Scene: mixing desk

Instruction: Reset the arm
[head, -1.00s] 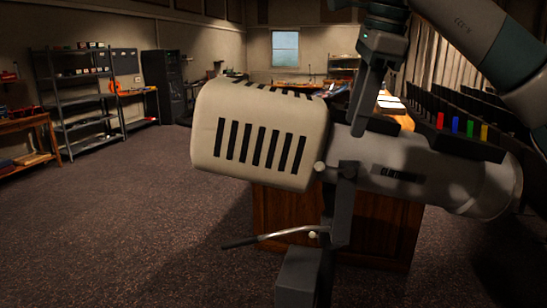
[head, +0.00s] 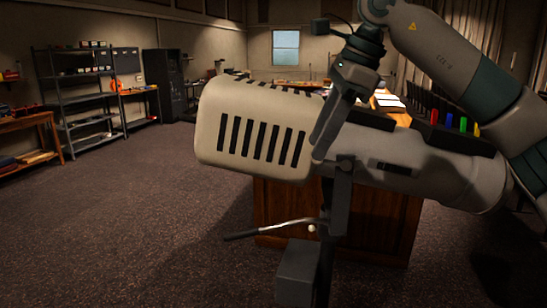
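A large spotlight with a cream slatted housing (head: 252,130) and a grey barrel (head: 430,170) fills the middle of the head view. It sits on a dark stand (head: 340,205) with a thin handle (head: 270,229) pointing left. My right arm comes in from the upper right. My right gripper (head: 322,140) points down in front of the housing's right end, where it joins the barrel. Its fingers overlap in the view, so I cannot tell their opening or whether they touch the spotlight. My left gripper is not in view.
A wooden desk (head: 385,220) is behind the spotlight. Metal shelves (head: 85,100) and a wooden bench (head: 28,125) stand at the left. The carpet (head: 120,220) at the left is clear.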

